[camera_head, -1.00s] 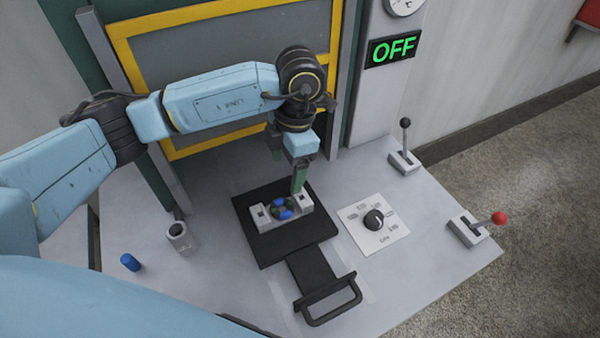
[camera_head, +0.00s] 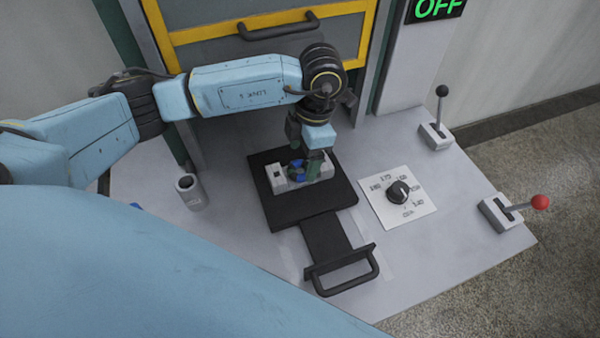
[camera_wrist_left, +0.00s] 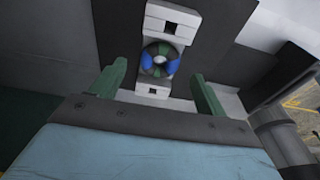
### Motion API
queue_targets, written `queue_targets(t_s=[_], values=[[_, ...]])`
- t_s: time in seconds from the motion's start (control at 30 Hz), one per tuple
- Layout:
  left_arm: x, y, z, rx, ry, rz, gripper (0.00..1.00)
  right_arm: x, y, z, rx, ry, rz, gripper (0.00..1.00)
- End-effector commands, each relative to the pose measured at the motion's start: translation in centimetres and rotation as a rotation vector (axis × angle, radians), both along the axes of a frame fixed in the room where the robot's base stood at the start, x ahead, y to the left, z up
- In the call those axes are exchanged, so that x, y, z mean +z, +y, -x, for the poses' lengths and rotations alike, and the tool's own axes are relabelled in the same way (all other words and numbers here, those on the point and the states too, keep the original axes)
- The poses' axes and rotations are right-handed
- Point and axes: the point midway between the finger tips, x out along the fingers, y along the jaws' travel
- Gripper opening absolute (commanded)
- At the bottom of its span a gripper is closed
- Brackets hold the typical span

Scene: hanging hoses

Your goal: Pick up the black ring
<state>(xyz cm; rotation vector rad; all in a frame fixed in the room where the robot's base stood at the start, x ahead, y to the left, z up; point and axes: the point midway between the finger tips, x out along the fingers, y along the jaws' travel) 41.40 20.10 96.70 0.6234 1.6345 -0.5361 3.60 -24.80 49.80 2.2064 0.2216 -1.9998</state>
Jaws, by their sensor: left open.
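A ring-shaped piece (camera_wrist_left: 160,59) with blue, dark and green parts sits between two pale blocks of a fixture (camera_wrist_left: 172,18) in the left wrist view. In the head view its blue part (camera_head: 297,169) shows beside my left gripper (camera_head: 308,160), which hides some of it. My left gripper's green fingers are open and apart in the left wrist view (camera_wrist_left: 158,86), one on each side of the ring's line. The ring appears beyond the fingertips, with nothing between them. I cannot tell the exact gap. My right gripper is not in view.
The fixture stands on a black tray (camera_head: 285,212) with a front handle (camera_head: 345,272). A dial plate (camera_head: 398,197) and two levers (camera_head: 437,130) (camera_head: 508,211) are to the right. A grey cup (camera_head: 190,192) stands left. A yellow-framed door (camera_head: 270,40) is behind.

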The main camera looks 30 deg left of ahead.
Motion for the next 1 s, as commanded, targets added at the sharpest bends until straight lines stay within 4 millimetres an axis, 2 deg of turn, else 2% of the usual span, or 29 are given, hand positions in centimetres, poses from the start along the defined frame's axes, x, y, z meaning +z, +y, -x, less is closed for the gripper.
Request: queue_targets(t_s=[0.03,0.17,0.43,0.8,1.0], values=[[-1.4,0.1,0.2,0.000,0.004,-0.001,0.75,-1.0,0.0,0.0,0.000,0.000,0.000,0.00],[-3.0,0.3,0.3,0.001,0.002,-0.001,0.75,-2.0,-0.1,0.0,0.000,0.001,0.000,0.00],[-3.1,0.3,0.4,0.001,0.001,-0.001,0.75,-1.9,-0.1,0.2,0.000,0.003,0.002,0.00],[-3.1,0.3,0.4,0.000,0.001,-0.001,0.27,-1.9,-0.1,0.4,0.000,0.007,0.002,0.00],[-3.1,0.3,0.4,0.000,0.001,-0.001,0.26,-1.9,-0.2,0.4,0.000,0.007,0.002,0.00]])
